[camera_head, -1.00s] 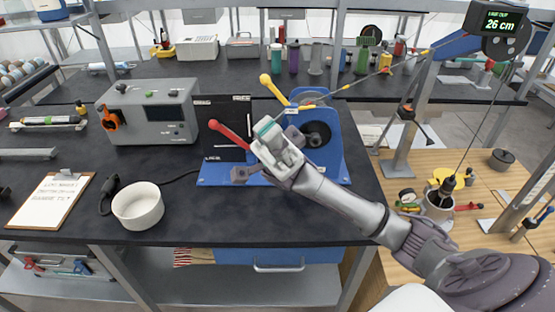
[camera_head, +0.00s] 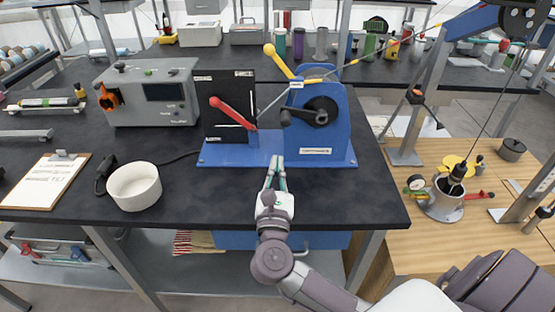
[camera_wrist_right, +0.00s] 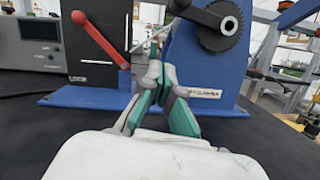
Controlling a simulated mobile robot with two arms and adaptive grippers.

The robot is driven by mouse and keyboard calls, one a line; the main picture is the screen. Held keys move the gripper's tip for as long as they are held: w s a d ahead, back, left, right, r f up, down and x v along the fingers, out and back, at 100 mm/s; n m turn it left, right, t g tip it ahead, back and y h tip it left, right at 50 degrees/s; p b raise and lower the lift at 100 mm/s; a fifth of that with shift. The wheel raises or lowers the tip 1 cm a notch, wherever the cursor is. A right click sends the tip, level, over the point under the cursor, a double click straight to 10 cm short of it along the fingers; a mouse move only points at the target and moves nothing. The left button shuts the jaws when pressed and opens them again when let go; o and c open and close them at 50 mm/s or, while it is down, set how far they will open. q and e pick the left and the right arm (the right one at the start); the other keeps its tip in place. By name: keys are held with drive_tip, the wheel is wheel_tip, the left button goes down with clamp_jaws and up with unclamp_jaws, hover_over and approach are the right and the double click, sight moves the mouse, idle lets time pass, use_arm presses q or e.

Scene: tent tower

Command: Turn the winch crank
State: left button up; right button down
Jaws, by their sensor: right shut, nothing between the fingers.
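The blue winch (camera_head: 341,95) stands on a blue base plate on the dark workbench. Its black crank (camera_head: 300,116) points left from the round hub, with the dark knob at its left end. The crank also shows at the top of the right wrist view (camera_wrist_right: 203,17). My right gripper (camera_head: 276,160) is shut and empty, in front of the base plate, below the crank and apart from it. Its grey and green fingers show in the wrist view (camera_wrist_right: 158,50). My left gripper is not in view.
A red lever (camera_head: 232,113) on a black panel and a yellow lever (camera_head: 279,61) stand beside the winch. A grey instrument box (camera_head: 150,95), a white bowl (camera_head: 134,187) and a clipboard (camera_head: 45,182) are on the left. The bench right of the bowl is clear.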

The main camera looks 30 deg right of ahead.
sight(282, 123)
drive_tip(key=w+d+r+p, duration=0.3)
drive_tip(key=w+d+r, duration=0.1)
drive_tip(key=w+r, duration=0.1)
drive_tip(key=shift+w+d+r+p, duration=0.25)
drive_tip(key=shift+d+r+p, duration=0.05)
drive_tip(key=shift+r+p, duration=0.1)
drive_tip(key=shift+r+m, duration=0.6)
drive_tip(key=shift+r, duration=0.15)
drive_tip(key=shift+f, duration=0.1)
